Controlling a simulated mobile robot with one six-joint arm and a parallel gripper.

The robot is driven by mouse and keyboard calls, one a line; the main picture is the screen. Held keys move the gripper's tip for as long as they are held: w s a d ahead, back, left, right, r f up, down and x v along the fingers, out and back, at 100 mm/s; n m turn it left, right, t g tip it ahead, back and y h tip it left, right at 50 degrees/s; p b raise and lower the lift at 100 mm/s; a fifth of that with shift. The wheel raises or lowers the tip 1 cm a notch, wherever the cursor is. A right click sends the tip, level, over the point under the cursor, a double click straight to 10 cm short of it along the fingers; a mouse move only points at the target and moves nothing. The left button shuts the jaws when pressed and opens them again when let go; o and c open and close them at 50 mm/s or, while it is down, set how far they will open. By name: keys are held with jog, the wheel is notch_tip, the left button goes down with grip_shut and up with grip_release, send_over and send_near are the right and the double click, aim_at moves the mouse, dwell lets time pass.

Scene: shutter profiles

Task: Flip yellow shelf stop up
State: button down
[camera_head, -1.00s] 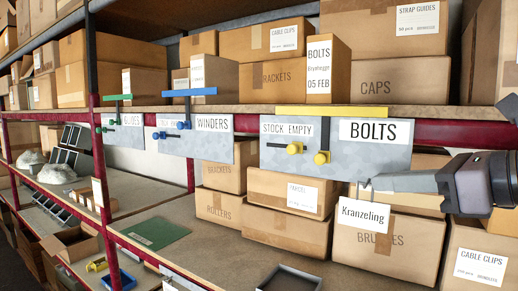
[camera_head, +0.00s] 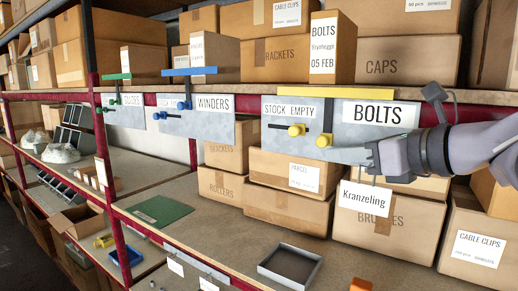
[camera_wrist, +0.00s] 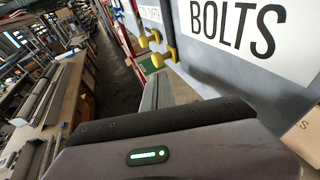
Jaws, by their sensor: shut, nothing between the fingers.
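The yellow shelf stop's flat bar (camera_head: 330,98) lies along the shelf edge, across the top of the grey panel marked STOCK EMPTY and BOLTS. Its two yellow knobs, left (camera_head: 297,130) and right (camera_head: 324,140), sit on dark slots in the panel; they also show in the wrist view (camera_wrist: 158,60). The right knob is at the foot of a vertical slot. My gripper (camera_head: 337,153) reaches in from the right, shut and empty. Its thin tip is just below and right of the right knob; I cannot tell whether they touch.
The blue stop (camera_head: 190,71) and green stop (camera_head: 114,76) to the left stand above the shelf edge. Boxes fill the shelf above, and stacked boxes, one labelled Kranzeling (camera_head: 366,197), stand beneath the panel. A grey tray (camera_head: 262,270) lies on the lower shelf.

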jog(key=shift+w+a+f, duration=0.15)
jog(key=shift+w+a, duration=0.15)
jog(key=shift+w, duration=0.2)
